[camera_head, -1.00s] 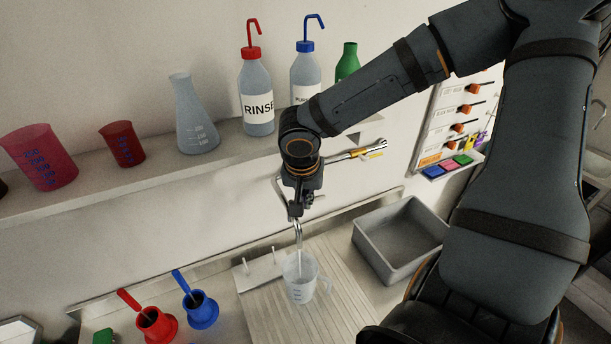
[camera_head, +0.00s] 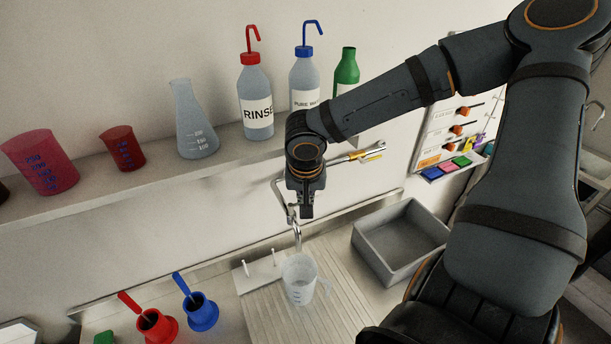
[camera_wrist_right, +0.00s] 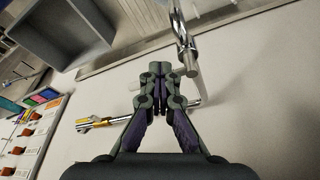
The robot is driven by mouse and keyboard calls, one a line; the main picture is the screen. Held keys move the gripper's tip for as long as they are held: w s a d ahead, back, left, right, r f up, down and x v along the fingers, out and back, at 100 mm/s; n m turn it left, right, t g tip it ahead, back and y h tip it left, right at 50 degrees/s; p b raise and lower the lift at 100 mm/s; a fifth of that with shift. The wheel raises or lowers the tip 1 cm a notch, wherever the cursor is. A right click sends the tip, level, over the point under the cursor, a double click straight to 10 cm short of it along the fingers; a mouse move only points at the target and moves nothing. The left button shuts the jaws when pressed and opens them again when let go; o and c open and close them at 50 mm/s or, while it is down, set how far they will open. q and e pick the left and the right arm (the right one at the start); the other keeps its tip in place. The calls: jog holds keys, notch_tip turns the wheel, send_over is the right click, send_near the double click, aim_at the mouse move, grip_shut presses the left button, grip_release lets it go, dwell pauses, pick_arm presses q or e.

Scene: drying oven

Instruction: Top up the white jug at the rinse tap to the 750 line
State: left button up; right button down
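The white jug (camera_head: 299,284), translucent with blue marks and a handle on its right, stands upright on the ribbed drainboard under the curved metal spout of the tap (camera_head: 297,236). I cannot read its water level, and no clear stream shows now. My right gripper (camera_head: 306,214) hangs beside the upper part of this tap. In the right wrist view the fingers (camera_wrist_right: 158,70) are together with nothing visible between them, close beside the metal tap (camera_wrist_right: 183,45). Whether they touch it is unclear. My left gripper is not in view.
A second metal tap with a yellow band (camera_head: 360,154) sticks out from the wall. A grey basin (camera_head: 402,242) lies right of the drainboard (camera_head: 335,300). Red (camera_head: 156,326) and blue (camera_head: 202,312) pots stand left. The shelf (camera_head: 90,188) holds bottles, a flask and red beakers.

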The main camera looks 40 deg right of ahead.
jog(key=c, duration=1.6)
grip_release()
jog(key=shift+w, duration=0.1)
jog(key=v, duration=1.2)
